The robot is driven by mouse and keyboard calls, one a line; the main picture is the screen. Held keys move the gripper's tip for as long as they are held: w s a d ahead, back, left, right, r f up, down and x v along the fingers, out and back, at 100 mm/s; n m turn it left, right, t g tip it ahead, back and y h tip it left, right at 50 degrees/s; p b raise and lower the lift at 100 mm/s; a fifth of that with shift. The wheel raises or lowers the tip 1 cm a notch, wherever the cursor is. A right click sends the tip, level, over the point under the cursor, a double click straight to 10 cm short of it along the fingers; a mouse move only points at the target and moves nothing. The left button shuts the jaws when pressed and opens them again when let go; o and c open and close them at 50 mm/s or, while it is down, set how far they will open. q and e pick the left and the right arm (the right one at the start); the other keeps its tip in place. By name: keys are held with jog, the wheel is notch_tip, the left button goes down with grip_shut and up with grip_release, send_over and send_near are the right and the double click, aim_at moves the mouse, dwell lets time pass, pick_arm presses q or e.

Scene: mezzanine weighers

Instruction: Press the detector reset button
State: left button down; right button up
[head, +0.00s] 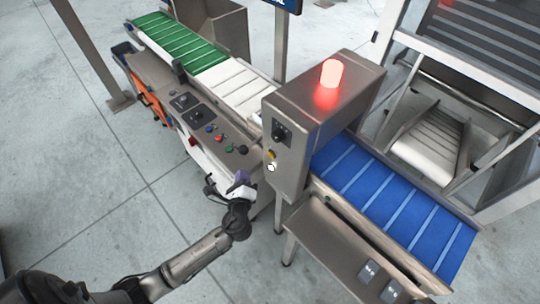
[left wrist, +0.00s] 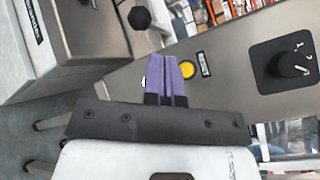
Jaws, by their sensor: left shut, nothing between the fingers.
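The metal detector housing (head: 320,95) carries a small control face on its near left side. On it are a yellow button (head: 270,155) and, just below, a white button (head: 271,167). No label is readable, so I cannot tell which one is the reset. My left gripper (head: 241,177), with purple fingers, is shut and empty, left of and a little below these buttons. In the left wrist view the fingers (left wrist: 170,75) point at the panel between the yellow button (left wrist: 187,69) and the white button (left wrist: 143,82), which is mostly hidden behind them. Contact cannot be told.
A black rotary knob (head: 281,133) sits above the buttons; it also shows in the left wrist view (left wrist: 290,62). A lit red beacon (head: 331,72) tops the housing. A console with coloured buttons (head: 215,132) stands left, a blue belt (head: 390,200) right. Open floor lies in front.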

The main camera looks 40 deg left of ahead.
aim_at(271, 155)
pick_arm(q)
jog(key=w+d+b, duration=0.1)
jog(key=w, duration=0.6)
jog(key=shift+w+d+b, duration=0.3)
jog(key=shift+w+b, duration=0.1)
dwell(0.6)
dwell(0.7)
jog(key=shift+w, duration=0.2)
dwell(0.5)
jog(key=shift+w+d, duration=0.1)
jog(key=shift+w, duration=0.15)
jog(key=shift+w, duration=0.1)
dwell(0.5)
